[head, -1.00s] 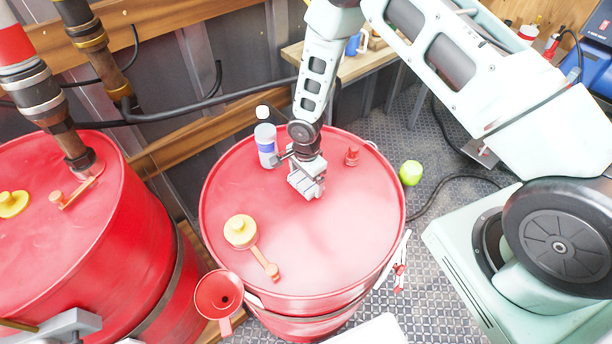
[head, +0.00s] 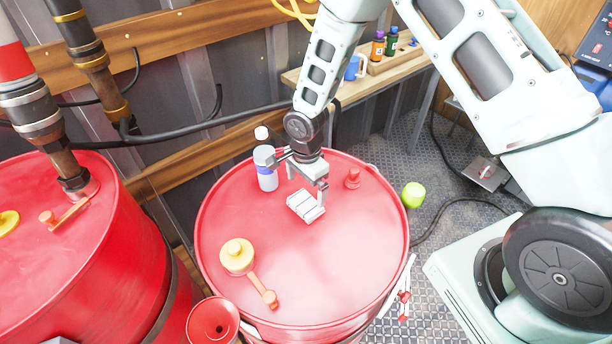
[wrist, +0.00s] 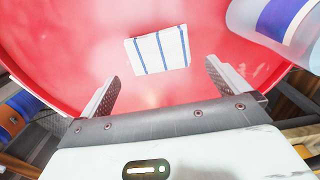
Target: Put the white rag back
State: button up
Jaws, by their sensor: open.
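The white rag (wrist: 158,50) is a small folded cloth with blue stripes. It lies flat on the red drum lid in the wrist view, and in the head view it also shows as a pale rag (head: 305,206) near the middle of the lid. My gripper (head: 308,186) is just above and behind it. In the wrist view my gripper (wrist: 162,74) has its two fingers wide apart, with nothing between them. The rag lies beyond the fingertips and looks clear of them.
A bottle with a blue label (head: 266,172) stands close to my gripper's left; it is at the upper right in the wrist view (wrist: 283,20). A red stopper (head: 352,178) and a yellow cap (head: 237,256) are on the lid. A red funnel (head: 213,322) is at the front left.

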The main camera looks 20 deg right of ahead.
aim_at(306, 202)
jog(key=s+a+r+n+b, duration=0.1)
jog(key=s+a+r+n, duration=0.3)
jog(key=r, duration=0.5)
jog(key=s+a+r+n, duration=0.2)
jog(key=s+r+n, duration=0.4)
jog(key=r, duration=0.2)
jog(key=s+r+n, duration=0.4)
jog(key=s+n, duration=0.2)
jog(key=s, duration=0.2)
jog(key=s+r+n, duration=0.3)
jog(key=s+n, duration=0.3)
jog(key=s, duration=0.3)
jog(key=shift+a+r+y, duration=0.2)
jog(key=shift+r+y, duration=0.1)
jog(key=shift+r, duration=0.05)
notch_tip(306, 202, down, 8)
jog(key=b, duration=0.8)
jog(key=shift+r, duration=0.25)
jog(key=shift+w, duration=0.1)
